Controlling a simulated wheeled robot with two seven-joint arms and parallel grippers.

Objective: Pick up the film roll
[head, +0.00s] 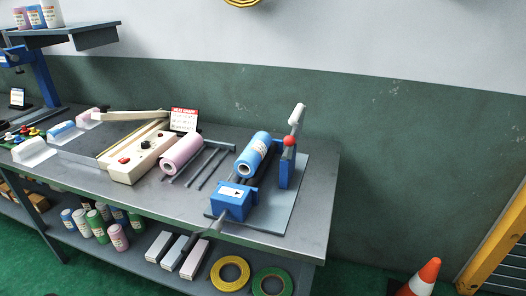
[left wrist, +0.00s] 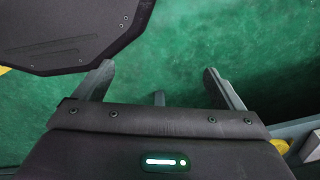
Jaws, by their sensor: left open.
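A pink film roll (head: 181,153) lies on the bench top beside a cream sealer unit, at one end of a grey rod rack. A blue film roll (head: 253,152) sits on a blue machine with a red knob, to the right of the pink one. My left gripper (left wrist: 158,72) is open and empty in the left wrist view, above the green floor. Neither film roll can be made out in that view. No gripper shows in the head view, and my right gripper is in neither view.
The grey bench (head: 318,190) carries the cream sealer (head: 130,165) and the blue machine box (head: 234,201). Several rolls (head: 97,226), a yellow ring (head: 229,274) and a green ring (head: 272,283) sit on the lower shelf. An orange cone (head: 427,273) stands at right.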

